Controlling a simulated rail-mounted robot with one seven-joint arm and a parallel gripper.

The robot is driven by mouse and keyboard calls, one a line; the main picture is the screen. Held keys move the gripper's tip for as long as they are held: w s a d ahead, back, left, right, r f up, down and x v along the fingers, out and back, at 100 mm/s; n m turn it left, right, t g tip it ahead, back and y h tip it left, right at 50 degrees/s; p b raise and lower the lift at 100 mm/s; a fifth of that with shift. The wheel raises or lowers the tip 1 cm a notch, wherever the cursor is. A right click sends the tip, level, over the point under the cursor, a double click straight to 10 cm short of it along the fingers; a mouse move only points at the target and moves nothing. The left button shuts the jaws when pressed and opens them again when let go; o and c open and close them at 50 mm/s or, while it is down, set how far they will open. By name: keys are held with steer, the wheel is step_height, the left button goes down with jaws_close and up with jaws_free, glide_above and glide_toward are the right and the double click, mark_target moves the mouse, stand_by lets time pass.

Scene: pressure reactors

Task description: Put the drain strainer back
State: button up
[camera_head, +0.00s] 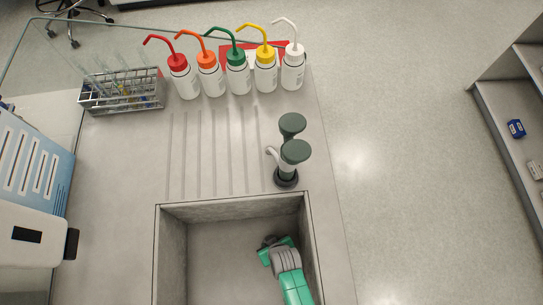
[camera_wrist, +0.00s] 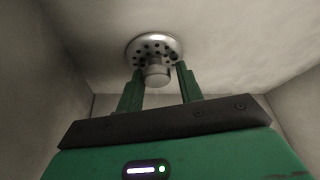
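The drain strainer (camera_wrist: 153,46) is a round metal disc with several small holes and a short knob (camera_wrist: 157,75) in its middle. In the wrist view it lies against the pale grey floor of the sink, with the knob towards me. My gripper (camera_wrist: 160,72) is inside the sink, its two green fingers on either side of the knob with narrow gaps showing, so it looks open around it. In the head view my gripper (camera_head: 273,243) is low in the sink basin (camera_head: 215,262) towards its right side, and the strainer is hidden there. I cannot see the drain hole.
A faucet with dark green knobs (camera_head: 293,152) stands behind the sink's right rear edge. Wash bottles (camera_head: 237,75) with coloured caps line the back. A test tube rack (camera_head: 122,97) is at the back left. The sink's right wall (camera_head: 312,245) is close to my gripper.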

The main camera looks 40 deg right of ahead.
steer(key=shift+o, duration=0.9)
steer(key=shift+r, duration=0.1)
steer(key=p+v, duration=0.4)
steer(key=v, duration=0.8)
steer(key=shift+d+r, duration=0.1)
